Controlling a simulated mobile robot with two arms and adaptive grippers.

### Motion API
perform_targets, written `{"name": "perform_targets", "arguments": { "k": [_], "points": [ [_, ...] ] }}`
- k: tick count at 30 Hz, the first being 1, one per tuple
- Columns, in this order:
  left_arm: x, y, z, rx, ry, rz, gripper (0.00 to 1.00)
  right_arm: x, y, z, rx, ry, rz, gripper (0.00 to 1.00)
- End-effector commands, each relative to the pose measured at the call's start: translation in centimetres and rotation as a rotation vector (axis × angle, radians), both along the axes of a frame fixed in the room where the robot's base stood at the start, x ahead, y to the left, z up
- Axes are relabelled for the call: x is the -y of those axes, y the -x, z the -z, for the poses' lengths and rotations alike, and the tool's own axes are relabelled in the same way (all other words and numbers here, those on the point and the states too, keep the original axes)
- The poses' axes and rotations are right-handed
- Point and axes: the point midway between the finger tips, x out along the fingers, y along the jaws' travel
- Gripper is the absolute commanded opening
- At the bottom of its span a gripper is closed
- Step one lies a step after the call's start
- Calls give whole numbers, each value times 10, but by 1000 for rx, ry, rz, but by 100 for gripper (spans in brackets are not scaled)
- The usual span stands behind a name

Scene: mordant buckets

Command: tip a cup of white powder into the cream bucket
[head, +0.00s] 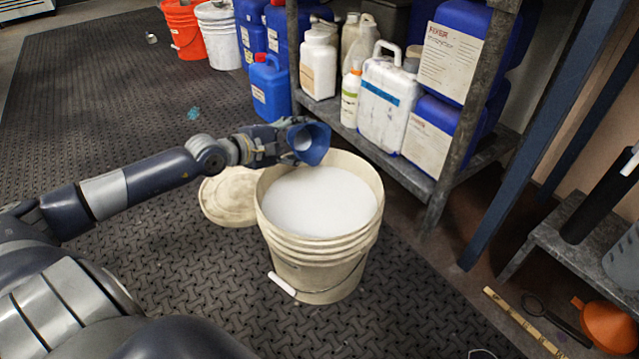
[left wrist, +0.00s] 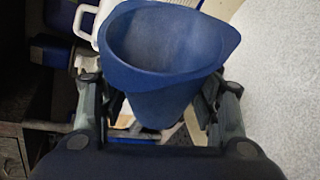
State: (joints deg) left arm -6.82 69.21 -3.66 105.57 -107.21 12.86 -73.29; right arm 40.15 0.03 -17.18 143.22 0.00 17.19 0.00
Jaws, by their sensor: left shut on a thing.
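The cream bucket (head: 318,258) stands on the dark mat, filled high with white powder (head: 322,202). A blue cup (head: 317,150) is held tilted over the bucket's back-left rim. A pale patch shows inside its mouth in the head view; I cannot tell whether it is powder. In the left wrist view the cup (left wrist: 160,95) shows bare blue inner walls, and its bottom is hidden. My left gripper (head: 287,141) is shut on the cup, with its fingers on both sides in the left wrist view (left wrist: 163,112). My right gripper is not in view.
A cream lid (head: 228,197) lies on the mat left of the bucket. A metal shelf (head: 385,150) with jugs and bottles stands close behind. An orange funnel (head: 606,325) lies at the lower right. An orange bucket (head: 184,28) stands far back. The left mat is mostly clear.

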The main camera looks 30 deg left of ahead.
Motion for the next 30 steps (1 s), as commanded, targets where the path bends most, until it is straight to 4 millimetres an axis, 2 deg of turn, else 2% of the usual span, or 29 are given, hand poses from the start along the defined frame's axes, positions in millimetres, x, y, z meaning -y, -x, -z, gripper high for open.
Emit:
{"name": "perform_targets", "arguments": {
  "k": [30],
  "points": [
    [2, 1, 5, 77, -113, 1, 33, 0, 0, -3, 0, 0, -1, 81]
  ]
}}
